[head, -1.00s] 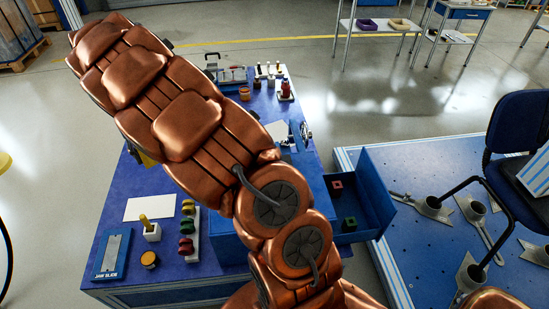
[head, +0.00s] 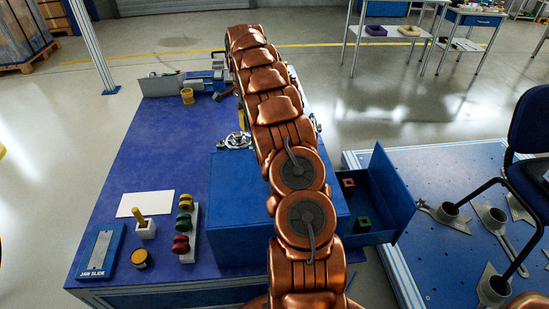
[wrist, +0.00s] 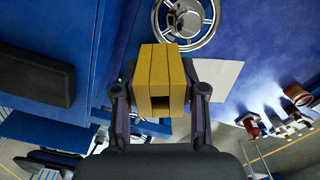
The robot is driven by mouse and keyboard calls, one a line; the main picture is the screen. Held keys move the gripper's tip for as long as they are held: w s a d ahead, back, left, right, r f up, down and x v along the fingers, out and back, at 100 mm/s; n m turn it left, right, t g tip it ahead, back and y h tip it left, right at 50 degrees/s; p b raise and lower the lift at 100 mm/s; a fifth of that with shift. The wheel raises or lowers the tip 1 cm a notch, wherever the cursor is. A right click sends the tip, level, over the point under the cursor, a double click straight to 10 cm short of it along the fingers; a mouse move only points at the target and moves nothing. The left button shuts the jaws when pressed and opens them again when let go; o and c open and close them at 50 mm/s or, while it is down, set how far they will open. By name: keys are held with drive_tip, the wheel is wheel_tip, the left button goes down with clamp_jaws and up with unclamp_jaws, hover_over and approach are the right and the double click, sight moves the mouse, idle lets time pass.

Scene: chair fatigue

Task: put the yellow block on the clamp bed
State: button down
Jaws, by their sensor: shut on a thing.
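In the wrist view the yellow block (wrist: 160,70) sits between the two fingers of my gripper (wrist: 160,92), which is shut on it. The block has grooves and a dark opening on the near face. It is in front of a chrome handwheel (wrist: 204,30) and blue surface. In the head view my arm covers the gripper and the block. A clamp-like fixture (head: 205,82) with a grey plate and blue body stands at the table's back left, partly behind my arm. I cannot tell for certain which part is the clamp bed.
The blue table (head: 165,140) has clear room left of centre. A blue cabinet (head: 235,190) with an open drawer (head: 385,195) stands under my arm. At the front left are a white sheet (head: 146,204), a rack of coloured spools (head: 190,240) and a blue jaw slide plate (head: 100,250).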

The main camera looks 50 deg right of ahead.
drive_tip(key=s+d+f+m+b, duration=0.2)
drive_tip(key=s+d+f+m, duration=0.3)
drive_tip(key=d, duration=0.5)
drive_tip(key=shift+w+a+f, duration=0.1)
drive_tip(key=shift+w+f, duration=0.05)
drive_tip(key=shift+f, duration=4.6)
drive_tip(key=shift+f, duration=0.2)
drive_tip(key=c, duration=0.7)
unclamp_jaws()
drive_tip(key=shift+o, duration=0.2)
wheel_tip(320, 180, up, 12)
drive_tip(key=shift+r, duration=0.15)
